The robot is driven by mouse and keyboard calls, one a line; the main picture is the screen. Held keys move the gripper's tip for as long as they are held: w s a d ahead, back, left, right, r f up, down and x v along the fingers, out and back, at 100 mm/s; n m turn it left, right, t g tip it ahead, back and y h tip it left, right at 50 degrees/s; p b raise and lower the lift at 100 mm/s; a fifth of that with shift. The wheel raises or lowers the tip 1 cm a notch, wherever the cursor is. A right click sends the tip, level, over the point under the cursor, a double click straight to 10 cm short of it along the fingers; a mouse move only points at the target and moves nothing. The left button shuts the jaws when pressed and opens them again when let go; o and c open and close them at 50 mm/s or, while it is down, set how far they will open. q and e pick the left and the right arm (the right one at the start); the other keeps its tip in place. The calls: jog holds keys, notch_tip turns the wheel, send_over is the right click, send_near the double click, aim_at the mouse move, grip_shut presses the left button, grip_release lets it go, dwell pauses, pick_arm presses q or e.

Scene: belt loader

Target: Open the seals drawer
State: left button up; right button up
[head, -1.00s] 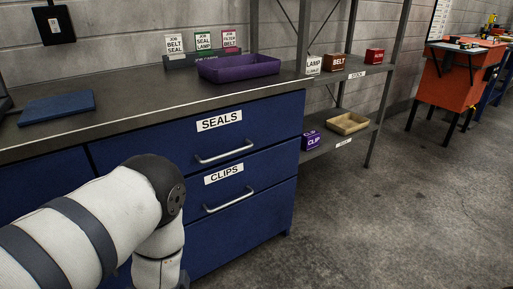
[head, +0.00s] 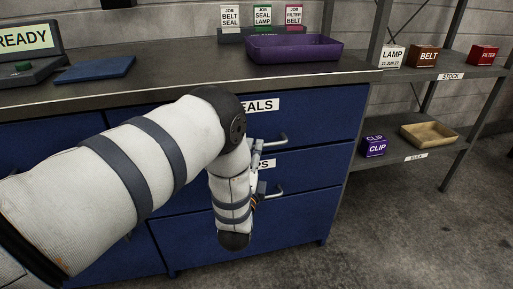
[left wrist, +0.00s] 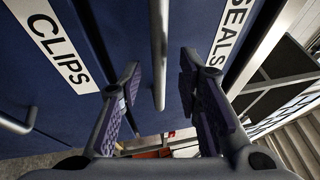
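The blue seals drawer (head: 330,115) is shut under the worktop, its label (head: 262,106) partly hidden by my left arm. Its metal handle (head: 272,141) is partly hidden in the head view. In the left wrist view the same handle (left wrist: 158,45) runs down the middle, between the label SEALS (left wrist: 234,28) and the label CLIPS (left wrist: 52,42). My left gripper (left wrist: 160,72) is open, with one finger on each side of the handle's line. I cannot tell whether the fingers touch it. In the head view the left gripper (head: 260,160) is mostly hidden behind my arm. My right gripper is out of view.
The clips drawer (head: 305,208) below is shut, with its own handle (head: 272,191). A purple tray (head: 292,48) and a blue mat (head: 95,69) lie on the worktop (head: 185,70). A shelf (head: 450,72) with boxes stands at the right. Floor (head: 400,240) is clear at the lower right.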

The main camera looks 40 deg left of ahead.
pick_arm(q)
jog(key=shift+x, duration=1.4)
grip_shut()
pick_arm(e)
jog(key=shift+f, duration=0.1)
pick_arm(q)
jog(key=shift+f, duration=0.1)
